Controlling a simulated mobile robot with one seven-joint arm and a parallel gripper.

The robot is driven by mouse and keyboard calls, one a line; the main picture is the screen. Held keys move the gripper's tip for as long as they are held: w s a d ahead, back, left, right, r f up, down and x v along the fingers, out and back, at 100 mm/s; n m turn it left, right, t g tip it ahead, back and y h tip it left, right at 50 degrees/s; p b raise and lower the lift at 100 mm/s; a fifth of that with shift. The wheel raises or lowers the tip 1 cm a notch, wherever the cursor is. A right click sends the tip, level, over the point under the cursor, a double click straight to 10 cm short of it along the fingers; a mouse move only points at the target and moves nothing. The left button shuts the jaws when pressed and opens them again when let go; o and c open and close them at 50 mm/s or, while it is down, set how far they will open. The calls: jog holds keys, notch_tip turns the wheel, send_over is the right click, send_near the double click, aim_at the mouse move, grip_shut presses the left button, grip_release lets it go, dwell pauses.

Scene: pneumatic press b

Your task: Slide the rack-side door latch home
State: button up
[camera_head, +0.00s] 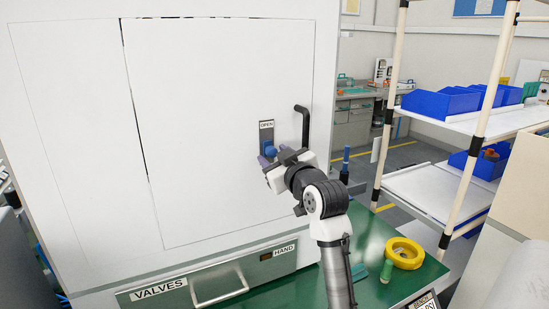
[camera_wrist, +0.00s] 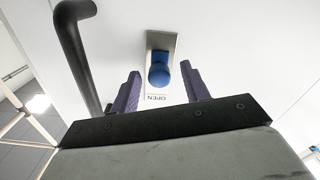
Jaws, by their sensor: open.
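The latch is a blue knob (camera_head: 270,147) on a small grey plate (camera_head: 266,131) labelled OPEN, set on the white door (camera_head: 210,120) of the cabinet. The knob also shows in the wrist view (camera_wrist: 159,74), ahead of my fingers and roughly between their lines. My gripper (camera_head: 270,158) is open at the door, with purple fingers just below the knob in the head view. In the wrist view my gripper (camera_wrist: 160,90) has one finger on each side of the OPEN label. I cannot tell whether either finger touches the knob.
A black door handle (camera_head: 304,125) stands out just right of the latch, close to my gripper. Below is a green bench (camera_head: 375,255) with a yellow ring (camera_head: 404,253) and a small green item (camera_head: 386,271). A shelf rack (camera_head: 440,190) with blue bins stands at the right.

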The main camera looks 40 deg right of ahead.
jog(key=b+v, duration=0.4)
jog(key=v, duration=0.9)
jog(key=shift+s, duration=0.1)
